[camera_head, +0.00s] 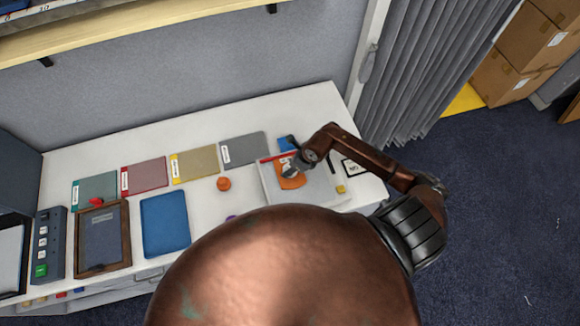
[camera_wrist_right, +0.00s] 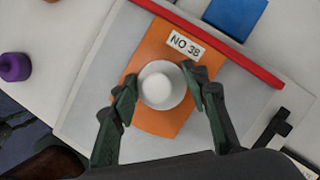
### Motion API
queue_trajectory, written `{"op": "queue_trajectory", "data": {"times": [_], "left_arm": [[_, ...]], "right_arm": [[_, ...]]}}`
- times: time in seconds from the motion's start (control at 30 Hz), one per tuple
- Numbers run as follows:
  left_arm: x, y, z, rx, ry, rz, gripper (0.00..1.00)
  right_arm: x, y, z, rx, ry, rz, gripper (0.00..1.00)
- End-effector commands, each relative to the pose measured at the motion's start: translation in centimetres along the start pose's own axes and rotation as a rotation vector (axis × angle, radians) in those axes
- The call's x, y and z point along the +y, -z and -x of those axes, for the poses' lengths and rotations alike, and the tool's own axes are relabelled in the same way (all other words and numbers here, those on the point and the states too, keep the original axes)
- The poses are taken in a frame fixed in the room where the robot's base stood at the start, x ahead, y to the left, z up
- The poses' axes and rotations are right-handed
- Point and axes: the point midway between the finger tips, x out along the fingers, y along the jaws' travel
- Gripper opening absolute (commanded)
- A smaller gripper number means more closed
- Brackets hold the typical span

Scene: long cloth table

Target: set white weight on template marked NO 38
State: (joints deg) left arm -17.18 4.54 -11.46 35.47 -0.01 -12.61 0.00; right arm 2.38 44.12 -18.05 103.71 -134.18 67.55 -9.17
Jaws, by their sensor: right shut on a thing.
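The white weight (camera_wrist_right: 162,88) is round with a domed top and sits between the fingers of my right gripper (camera_wrist_right: 160,78), which is shut on it. It shows over the orange template (camera_wrist_right: 160,119), whose white label (camera_wrist_right: 187,46) reads NO 38. Whether the weight touches the template or hangs just above it, I cannot tell. The template lies on a light grey board (camera_wrist_right: 84,118) with a red strip along one edge. In the head view my right gripper (camera_head: 292,168) is over the orange template (camera_head: 294,182) and hides the weight. My left gripper is not in view.
An orange knob-like piece (camera_head: 223,184) stands left of the board; a purple one (camera_wrist_right: 14,67) is also near. A blue piece (camera_wrist_right: 235,16) lies past the red strip. Several coloured folders line the back, with a blue panel (camera_head: 165,224) at left. A grey wall stands behind.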

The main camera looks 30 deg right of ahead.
Motion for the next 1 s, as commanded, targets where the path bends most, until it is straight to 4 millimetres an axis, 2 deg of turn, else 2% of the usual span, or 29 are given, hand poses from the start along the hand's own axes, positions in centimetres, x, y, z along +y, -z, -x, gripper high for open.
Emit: {"op": "queue_trajectory", "data": {"times": [0.3, 0.63, 0.77, 1.0], "left_arm": [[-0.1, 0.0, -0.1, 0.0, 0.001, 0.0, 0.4], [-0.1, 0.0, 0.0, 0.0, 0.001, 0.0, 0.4], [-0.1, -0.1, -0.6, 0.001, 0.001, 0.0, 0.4], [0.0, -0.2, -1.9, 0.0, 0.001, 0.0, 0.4]], "right_arm": [[0.0, 0.0, -0.1, 0.0, 0.0, 0.0, 0.59], [-0.1, -0.1, 0.3, -0.001, 0.001, 0.001, 0.59], [-0.1, 0.1, 1.9, 0.0, 0.003, 0.004, 0.59], [-0.2, 0.1, 6.9, 0.0, 0.005, 0.005, 0.59]]}}
